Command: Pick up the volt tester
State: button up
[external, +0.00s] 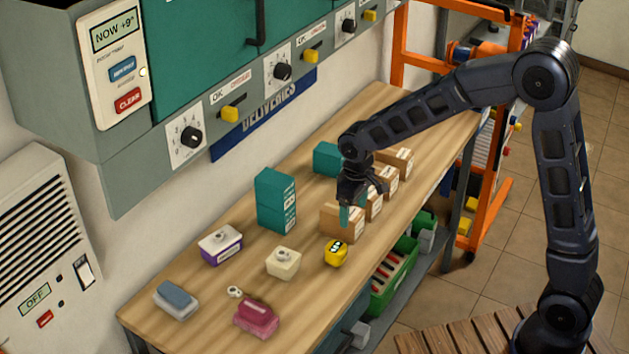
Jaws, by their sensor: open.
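A small yellow device with a dark, marked face (335,253) stands on the wooden workbench (300,326), near its front edge. It looks most like the volt tester, but its label is too small to read. My gripper (352,213) is open and points down, above and a little behind the yellow device in the picture. They look apart. A teal strip shows at the fingertips; I cannot tell whether it is part of the gripper or something behind it.
Small cardboard boxes (334,222) stand close beside my gripper. A tall teal box (276,200) stands to the left. A purple-and-white box (220,245), cream block (283,262), grey-blue block (176,300) and maroon block (257,318) lie leftward. A control cabinet (150,140) overhangs the bench's back.

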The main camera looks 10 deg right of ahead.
send_over(336, 246)
jog(key=f, duration=0.3)
jog(key=shift+s+d+f+n, duration=0.2)
jog(key=shift+f+n, duration=0.1)
jog(key=shift+a+f, duration=0.1)
jog(key=shift+f, duration=0.2)
jog(key=shift+w+a+f, duration=0.1)
jog(key=shift+f, duration=5.1)
jog(key=shift+c, duration=0.2)
jog(key=c, duration=1.1)
